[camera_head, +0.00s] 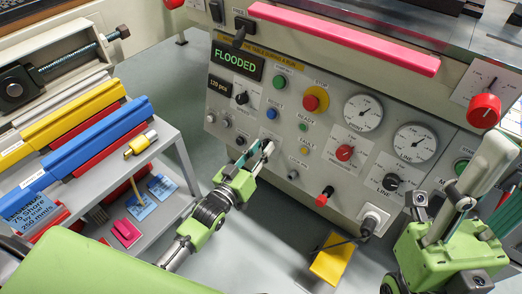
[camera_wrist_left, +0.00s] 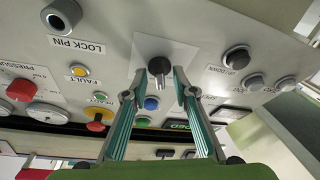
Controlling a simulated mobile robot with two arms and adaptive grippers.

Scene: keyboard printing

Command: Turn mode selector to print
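A black knob (camera_wrist_left: 158,68) on a pale plate shows in the left wrist view. I cannot read its label or setting. My left gripper (camera_wrist_left: 159,78) is open, its two teal fingers on either side of the knob with gaps visible. In the head view my left gripper (camera_head: 262,150) is in front of the panel's lower left and hides the knob. Another black knob (camera_head: 242,98) sits under the green "FLOODED" display (camera_head: 234,59). My right gripper (camera_head: 502,220) shows only in part at the lower right; its fingertips are unclear.
The grey panel also carries a blue reset button (camera_head: 271,113), a red stop button (camera_head: 315,101), gauges (camera_head: 362,112), and a red knob (camera_head: 345,153). A pink bar (camera_head: 345,40) runs above. A shelf (camera_head: 165,165) with yellow and blue bars stands left.

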